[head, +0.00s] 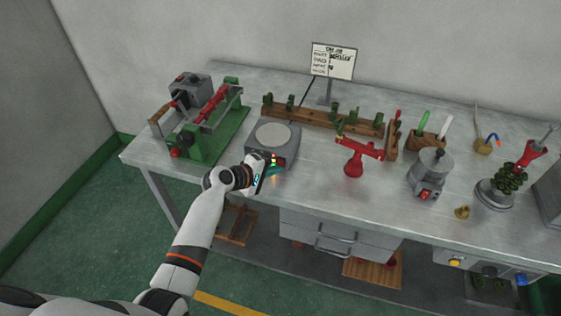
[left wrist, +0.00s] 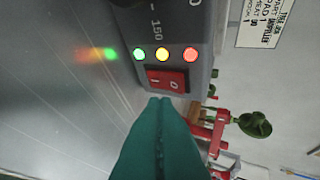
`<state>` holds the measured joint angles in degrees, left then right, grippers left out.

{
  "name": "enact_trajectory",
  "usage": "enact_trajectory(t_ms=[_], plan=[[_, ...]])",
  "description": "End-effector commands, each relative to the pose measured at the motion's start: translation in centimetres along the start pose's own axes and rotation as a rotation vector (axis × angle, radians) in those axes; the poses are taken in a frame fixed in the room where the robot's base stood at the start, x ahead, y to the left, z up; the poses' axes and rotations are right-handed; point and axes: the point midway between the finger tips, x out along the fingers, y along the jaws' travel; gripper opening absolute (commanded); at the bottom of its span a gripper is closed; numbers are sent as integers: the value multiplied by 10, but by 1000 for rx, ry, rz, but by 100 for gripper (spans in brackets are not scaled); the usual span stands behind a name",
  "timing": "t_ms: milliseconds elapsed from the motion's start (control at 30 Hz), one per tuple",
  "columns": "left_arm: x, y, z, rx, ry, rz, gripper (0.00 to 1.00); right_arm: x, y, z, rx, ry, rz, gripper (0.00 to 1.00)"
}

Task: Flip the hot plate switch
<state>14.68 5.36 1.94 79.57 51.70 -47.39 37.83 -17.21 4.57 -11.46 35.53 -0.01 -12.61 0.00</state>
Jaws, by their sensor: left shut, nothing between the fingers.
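The hot plate (head: 291,152) is a grey box with a pale round top, standing near the front edge of the metal table. In the left wrist view its front panel (left wrist: 140,40) shows green, yellow and red lights, all lit. Below the lights is the red rocker switch (left wrist: 166,80), marked 1 and 0. My left gripper (head: 262,170) is at the front of the hot plate, shut and empty. Its teal fingertips (left wrist: 165,102) are right by the switch's lower edge in the left wrist view; I cannot tell whether they touch. My right gripper is not in view.
A green machine (head: 215,140) stands left of the hot plate. A wooden rack (head: 310,116) with green pieces is behind it. A red stand (head: 354,162) and a silver pot (head: 430,170) are to the right. Table drawers (head: 330,230) are below.

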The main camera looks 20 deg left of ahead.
Motion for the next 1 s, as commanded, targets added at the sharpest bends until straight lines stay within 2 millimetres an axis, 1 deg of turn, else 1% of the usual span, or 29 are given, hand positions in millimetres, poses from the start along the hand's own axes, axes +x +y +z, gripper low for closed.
enact_trajectory(t_ms=[1000], plan=[[6, -5, 4, 0, 0, 0, 0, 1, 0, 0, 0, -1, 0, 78]])
